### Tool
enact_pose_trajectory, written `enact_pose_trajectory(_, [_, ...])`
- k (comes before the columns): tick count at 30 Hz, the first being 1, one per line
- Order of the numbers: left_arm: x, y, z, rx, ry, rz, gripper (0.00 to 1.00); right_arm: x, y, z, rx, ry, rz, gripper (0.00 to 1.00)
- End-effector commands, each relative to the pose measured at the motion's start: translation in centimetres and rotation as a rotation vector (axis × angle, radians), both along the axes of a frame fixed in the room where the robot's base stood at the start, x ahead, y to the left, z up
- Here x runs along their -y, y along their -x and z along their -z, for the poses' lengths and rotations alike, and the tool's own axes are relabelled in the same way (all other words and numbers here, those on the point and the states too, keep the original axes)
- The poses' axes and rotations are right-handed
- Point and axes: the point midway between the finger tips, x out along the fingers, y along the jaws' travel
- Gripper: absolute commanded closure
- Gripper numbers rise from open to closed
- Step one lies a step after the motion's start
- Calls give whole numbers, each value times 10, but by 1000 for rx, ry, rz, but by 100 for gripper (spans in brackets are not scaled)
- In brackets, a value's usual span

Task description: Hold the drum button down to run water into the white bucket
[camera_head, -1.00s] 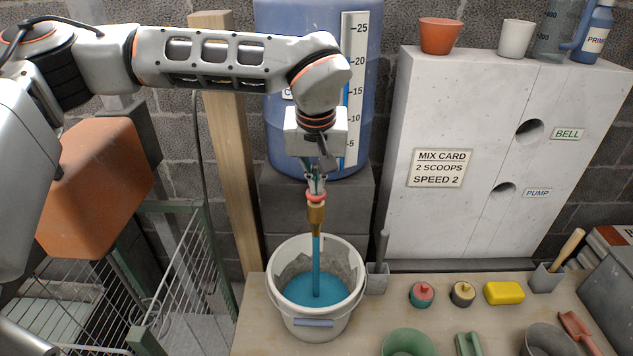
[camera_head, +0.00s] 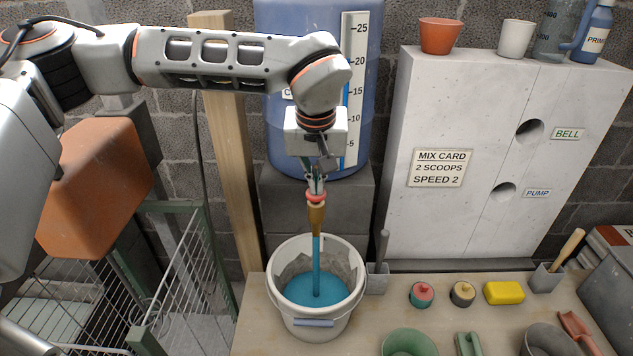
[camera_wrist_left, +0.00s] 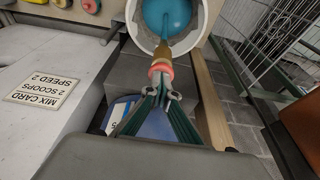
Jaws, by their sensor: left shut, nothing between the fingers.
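The white bucket (camera_head: 346,311) stands upright at the left end of the bench. A blue stream (camera_head: 316,262) runs from a brass spout (camera_head: 316,217) straight down into the blue liquid (camera_head: 306,290) in it. The blue drum (camera_head: 280,110) stands behind on grey blocks, with a scale on its front. My left gripper (camera_head: 316,182) is shut, its fingertips at the red-pink button (camera_head: 316,197) on top of the spout. The left wrist view shows the fingertips (camera_wrist_left: 165,95) against the pink button (camera_wrist_left: 161,70). My right gripper is in neither view.
A grey cabinet (camera_head: 400,200) with a mix card stands right of the drum. The bench holds a red-topped knob (camera_head: 422,294), a yellow block (camera_head: 504,293) and a green bowl (camera_head: 408,343). A wire cage (camera_head: 180,260) and wooden post (camera_head: 232,150) are left of the bucket.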

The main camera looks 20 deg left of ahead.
Motion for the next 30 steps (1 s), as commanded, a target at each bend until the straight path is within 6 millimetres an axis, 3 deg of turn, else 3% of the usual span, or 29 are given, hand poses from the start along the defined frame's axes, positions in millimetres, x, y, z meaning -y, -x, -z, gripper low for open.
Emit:
enact_pose_trajectory(8, [0,2,-3,-2,-1,-1,100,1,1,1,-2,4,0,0])
enact_pose_trajectory(22, [7,24,-87,4,-1,0,100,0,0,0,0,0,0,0])
enact_pose_trajectory(30, [9,33,-113,1,0,0,100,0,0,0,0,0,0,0])
